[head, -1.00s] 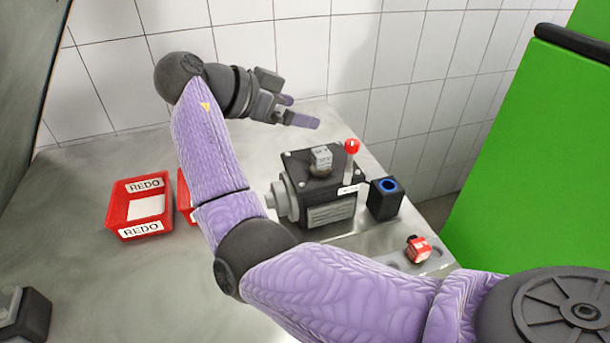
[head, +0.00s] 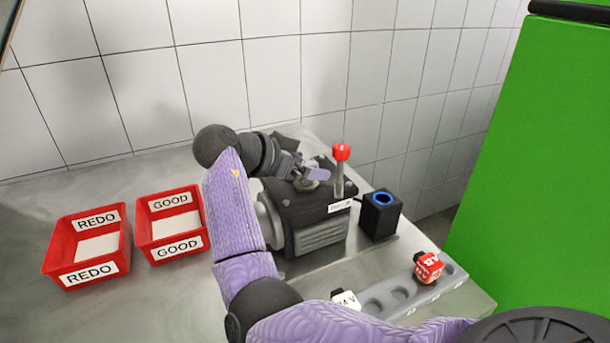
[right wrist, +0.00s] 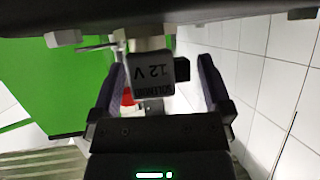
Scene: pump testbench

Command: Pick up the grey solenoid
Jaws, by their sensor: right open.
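The grey solenoid (right wrist: 155,72), marked 12 V, shows in the right wrist view between the two purple fingers of my right gripper (right wrist: 158,78), with a gap on either side. In the head view my right gripper (head: 312,174) is over the top of the dark pump block (head: 318,222) and largely hides the solenoid there. The right gripper is open around the solenoid and not closed on it. My left gripper is not in view.
A red-knobbed lever (head: 340,154) stands close beside the right gripper. A black box with a blue ring (head: 381,216) is right of the pump. A grey tray (head: 424,296) holds a red solenoid (head: 428,267) and a white one (head: 345,299). Red REDO (head: 68,252) and GOOD (head: 153,228) bins stand left.

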